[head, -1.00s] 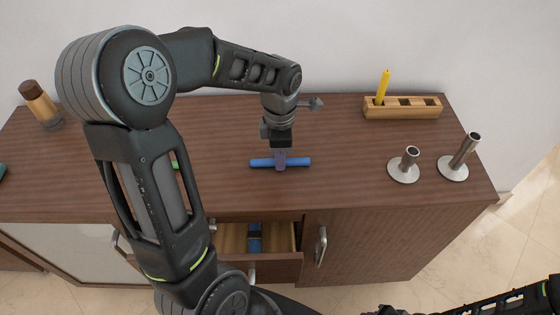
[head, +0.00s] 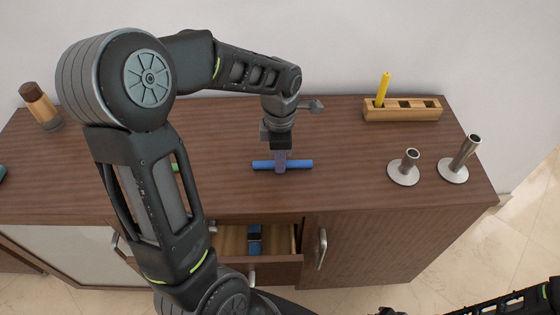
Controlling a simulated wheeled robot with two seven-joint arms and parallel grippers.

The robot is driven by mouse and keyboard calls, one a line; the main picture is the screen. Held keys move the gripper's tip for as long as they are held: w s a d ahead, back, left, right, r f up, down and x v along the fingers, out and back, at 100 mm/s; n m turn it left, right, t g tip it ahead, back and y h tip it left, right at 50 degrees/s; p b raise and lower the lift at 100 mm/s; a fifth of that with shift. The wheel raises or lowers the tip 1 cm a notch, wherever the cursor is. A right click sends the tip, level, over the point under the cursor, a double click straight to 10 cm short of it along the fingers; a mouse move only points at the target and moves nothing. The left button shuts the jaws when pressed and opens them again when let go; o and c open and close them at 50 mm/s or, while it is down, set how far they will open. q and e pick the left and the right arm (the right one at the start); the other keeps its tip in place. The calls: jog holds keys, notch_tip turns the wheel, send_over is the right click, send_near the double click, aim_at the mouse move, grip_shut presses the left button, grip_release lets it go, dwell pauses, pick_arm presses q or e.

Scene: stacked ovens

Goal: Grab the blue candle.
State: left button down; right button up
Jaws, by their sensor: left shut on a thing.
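The blue candle (head: 299,164) lies flat across the cabinet top (head: 340,190), near its middle. My left gripper (head: 280,164) points down over it, and its fingers are shut on the candle's middle. The candle's two ends stick out left and right of the fingers. I cannot tell whether it still touches the top. My right arm shows only in part at the bottom right corner, and its gripper is not in view.
A wooden holder (head: 420,112) with a yellow candle (head: 383,88) stands at the back right. Two metal candlesticks (head: 404,172) (head: 459,164) stand at the right. A bottle (head: 40,104) stands at the far left. An open drawer (head: 284,241) with a blue thing inside is below.

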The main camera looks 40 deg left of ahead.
pick_arm(q)
notch_tip(320, 180, up, 10)
dwell(0.5)
